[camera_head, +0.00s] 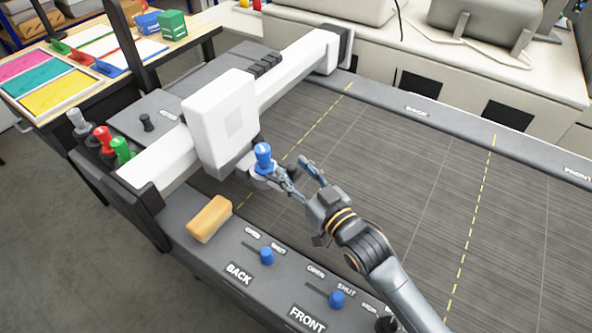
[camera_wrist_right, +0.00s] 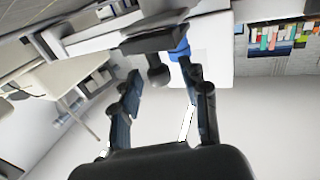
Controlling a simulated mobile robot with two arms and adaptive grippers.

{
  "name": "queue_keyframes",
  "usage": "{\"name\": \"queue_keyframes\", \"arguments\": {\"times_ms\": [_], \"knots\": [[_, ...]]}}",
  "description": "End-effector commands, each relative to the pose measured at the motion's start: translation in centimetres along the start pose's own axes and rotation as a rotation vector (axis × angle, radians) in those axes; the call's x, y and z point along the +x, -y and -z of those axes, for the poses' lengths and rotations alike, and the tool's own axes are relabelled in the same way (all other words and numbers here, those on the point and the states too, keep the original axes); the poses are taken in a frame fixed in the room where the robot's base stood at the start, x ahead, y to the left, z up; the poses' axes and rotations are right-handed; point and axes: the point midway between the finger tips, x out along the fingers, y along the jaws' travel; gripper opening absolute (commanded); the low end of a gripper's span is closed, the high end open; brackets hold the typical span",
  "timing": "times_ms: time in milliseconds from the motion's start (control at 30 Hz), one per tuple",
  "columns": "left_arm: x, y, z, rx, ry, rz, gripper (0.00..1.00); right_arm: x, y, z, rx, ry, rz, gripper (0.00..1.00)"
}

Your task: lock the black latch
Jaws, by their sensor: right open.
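A white carriage (camera_head: 222,122) sits on the white gantry beam, with a blue tool (camera_head: 263,157) upright in a grey holder at its side. The black latch, a dark round-ended knob (camera_wrist_right: 156,72), projects from the dark holder plate (camera_wrist_right: 152,40) in the right wrist view. In the head view the knob is small and partly hidden by my fingers. My right gripper (camera_head: 296,171) is open beside the holder. In the wrist view its fingertips (camera_wrist_right: 160,72) stand on either side of the knob, with gaps visible. My left gripper is not in view.
Red (camera_head: 103,138) and green (camera_head: 122,150) tools stand at the beam's near end. A tan block (camera_head: 209,218) and blue sliders (camera_head: 266,256) (camera_head: 337,299) sit on the front rail. The dark bed (camera_head: 420,170) to the right is clear.

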Motion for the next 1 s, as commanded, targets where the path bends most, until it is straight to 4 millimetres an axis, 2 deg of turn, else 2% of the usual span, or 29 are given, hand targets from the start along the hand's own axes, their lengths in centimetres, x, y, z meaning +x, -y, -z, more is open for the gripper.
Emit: {"name": "queue_keyframes", "arguments": {"times_ms": [67, 200, 300, 500, 800, 1000], "knots": [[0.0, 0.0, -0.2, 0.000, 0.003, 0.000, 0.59, 0.0, 0.0, 0.0, 0.000, 0.000, 0.000, 0.45], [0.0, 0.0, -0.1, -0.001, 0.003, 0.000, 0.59, 0.0, 0.0, 0.0, 0.000, 0.000, 0.000, 0.16], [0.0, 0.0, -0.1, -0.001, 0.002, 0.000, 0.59, 0.0, 0.0, 0.0, 0.000, 0.000, 0.000, 0.00], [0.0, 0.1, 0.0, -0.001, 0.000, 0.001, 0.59, 0.0, 0.0, 0.0, 0.001, 0.000, 0.000, 0.00], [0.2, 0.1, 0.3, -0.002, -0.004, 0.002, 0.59, 3.6, 1.4, 0.0, 0.003, -0.001, -0.001, 0.00], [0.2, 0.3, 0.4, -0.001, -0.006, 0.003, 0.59, 3.7, 1.5, 0.0, 0.001, 0.000, 0.000, 0.00]]}}
